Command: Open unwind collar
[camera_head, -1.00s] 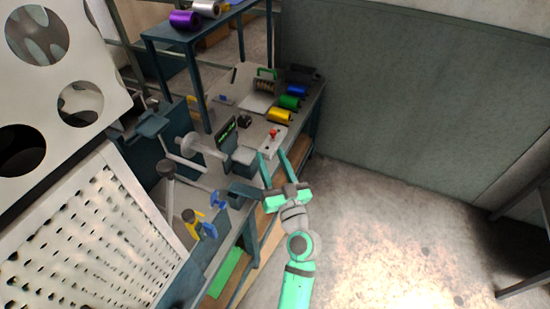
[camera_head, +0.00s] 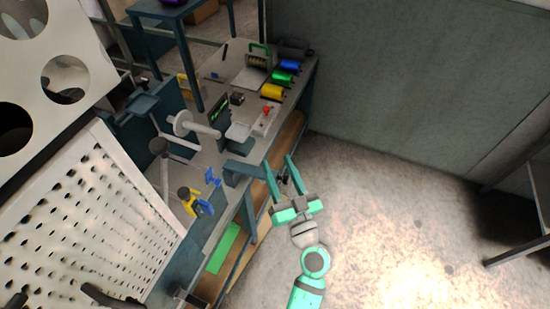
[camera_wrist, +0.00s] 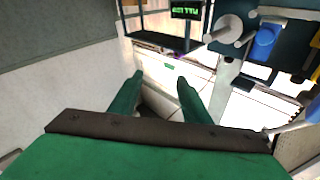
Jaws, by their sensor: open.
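A grey spindle with a round flange (camera_head: 183,123) sticks out from the bench unit in the head view, and a pale cylinder (camera_wrist: 228,30) shows at upper right in the wrist view. A small blue part (camera_head: 212,177) is below the spindle, and a blue part (camera_wrist: 265,42) is beside the cylinder in the wrist view. I cannot tell which part is the unwind collar. My gripper (camera_head: 278,162) is open and empty, to the right of the spindle, by the bench's front edge. Its green fingers (camera_wrist: 160,77) are apart with nothing between them.
A green-text display (camera_head: 218,110) and a box with a red button (camera_head: 265,114) stand on the bench. Yellow (camera_head: 272,91), green and blue rolls lie behind. A perforated white panel (camera_head: 90,220) fills the left. Open floor (camera_head: 400,220) lies right.

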